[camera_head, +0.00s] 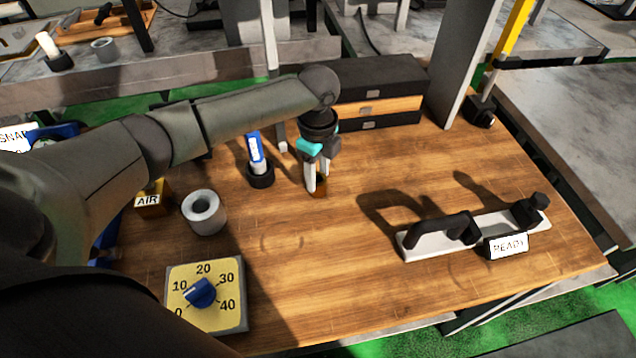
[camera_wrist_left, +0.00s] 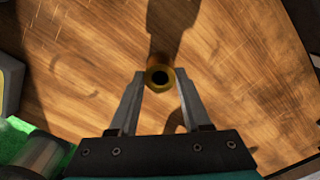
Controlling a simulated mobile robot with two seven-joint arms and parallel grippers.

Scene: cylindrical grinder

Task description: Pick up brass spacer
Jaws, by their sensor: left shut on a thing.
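The brass spacer (camera_wrist_left: 159,79) is a small golden ring with a dark hole, between my left gripper's fingertips in the left wrist view. In the head view the brass spacer (camera_head: 320,187) shows as a small brown-gold piece at the fingertips, partly hidden by them. My left gripper (camera_head: 317,185) reaches down over the wooden table and is shut on the spacer; it also shows in the left wrist view (camera_wrist_left: 158,84). I cannot tell whether the spacer touches the table. My right gripper is not in view.
A blue-labelled tube in a black base (camera_head: 259,175) stands close left of the gripper. A grey ring (camera_head: 204,212), a yellow dial box (camera_head: 230,316) and an AIR block (camera_head: 150,201) are further left. The front middle is clear.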

